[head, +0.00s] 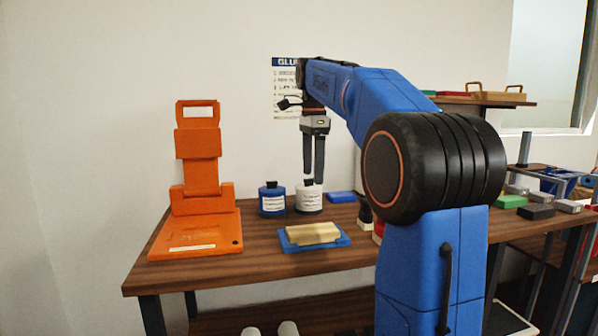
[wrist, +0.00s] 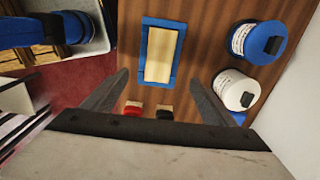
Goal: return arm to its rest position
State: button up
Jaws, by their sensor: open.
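My blue arm rises at the right of the head view and reaches left over the wooden counter (head: 265,262). My gripper (head: 314,182) hangs pointing down, open, with nothing between its fingers. In the head view its tips overlap the white bottle behind; I cannot tell the gap from that view. In the wrist view the two fingers (wrist: 160,85) stand wide apart, with the counter below them.
A tan block (head: 312,233) lies on a blue tray (head: 288,246). A blue bottle (head: 272,203) and a white bottle (head: 309,203) stand behind. An orange stand (head: 203,165) is at the left. Red and black items (wrist: 133,109) lie near the gripper in the wrist view.

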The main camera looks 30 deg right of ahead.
jog(key=s+a+f+n+t, duration=0.1)
jog(key=s+a+f+n, duration=0.45)
jog(key=s, duration=0.25)
jog(key=s+a+f+n+t, duration=0.1)
jog(key=s+a+f+n, duration=0.4)
jog(key=s+f, duration=0.15)
jog(key=s+a+f+n+t, duration=0.1)
jog(key=s+a+f+n, duration=0.1)
jog(key=s+f+n, duration=0.3)
jog(key=s+a+f+n+t, duration=0.1)
jog(key=s+a+f+n, duration=0.2)
jog(key=s+f, duration=0.7)
notch_tip(320, 180, down, 3)
jog(key=n, duration=0.2)
jog(key=shift+s+f+n+t, duration=0.15)
jog(key=shift+s+n+t, duration=0.2)
jog(key=shift+s+t, duration=0.05)
